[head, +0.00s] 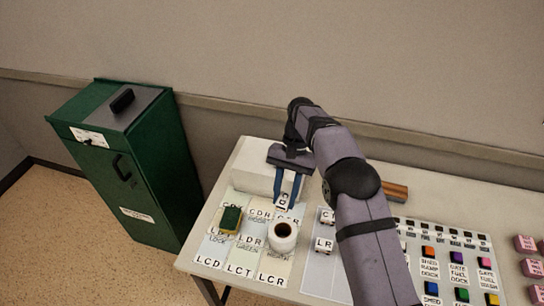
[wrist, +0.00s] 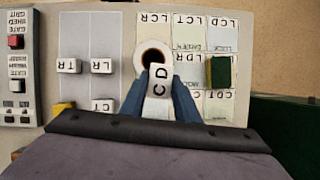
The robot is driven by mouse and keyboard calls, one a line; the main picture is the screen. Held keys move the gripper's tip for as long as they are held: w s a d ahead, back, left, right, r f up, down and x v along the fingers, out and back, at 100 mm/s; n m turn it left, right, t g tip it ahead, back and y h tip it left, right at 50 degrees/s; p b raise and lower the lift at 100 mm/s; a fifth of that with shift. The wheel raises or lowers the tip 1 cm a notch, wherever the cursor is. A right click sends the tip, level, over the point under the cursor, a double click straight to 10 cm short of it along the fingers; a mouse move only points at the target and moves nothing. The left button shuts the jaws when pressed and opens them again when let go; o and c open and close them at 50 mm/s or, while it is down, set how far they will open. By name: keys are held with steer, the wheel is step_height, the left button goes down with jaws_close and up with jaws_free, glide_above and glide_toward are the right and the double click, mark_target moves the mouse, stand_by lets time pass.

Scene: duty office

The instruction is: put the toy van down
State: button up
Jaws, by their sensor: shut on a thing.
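The head view shows the van (head: 284,200) above the back part of a sheet with labelled cells (head: 238,264). The mug (head: 283,240) stands on the sheet, in front of the van. I cannot tell whether the van touches anything beneath it.
A green and yellow sponge (head: 230,220) lies on the sheet's left side. A pale box (head: 256,178) is behind it. Similar white blocks, one marked "LR" (head: 324,245), stand on a grey sheet to the right. A button panel (head: 412,240) is beyond. A green cabinet (head: 150,185) stands left.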

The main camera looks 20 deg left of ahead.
steer(key=w+a+r+m+t+y+p, duration=0.1)
steer(key=w+a+r+m+t+y, duration=0.25)
steer(key=w+a+m, duration=0.6)
step_height(320, 180, up, 5)
steer(key=m+t+p, duration=0.1)
steer(key=m+t, duration=0.3)
steer(key=m, duration=1.2)
glide_above(258, 161)
steer(key=s+d, duration=0.1)
steer(key=shift+h, duration=0.45)
steer(key=shift+d+f+p, duration=0.1)
steer(key=shift+f+p, duration=1.85)
steer(key=shift+f, duration=2.9)
steer(key=shift+f+b, duration=0.2)
steer(key=shift+b, duration=0.1)
steer(key=o, duration=1)
steer(key=shift+r, duration=0.1)
steer(key=shift+o, duration=0.2)
steer(key=shift+r, duration=0.25)
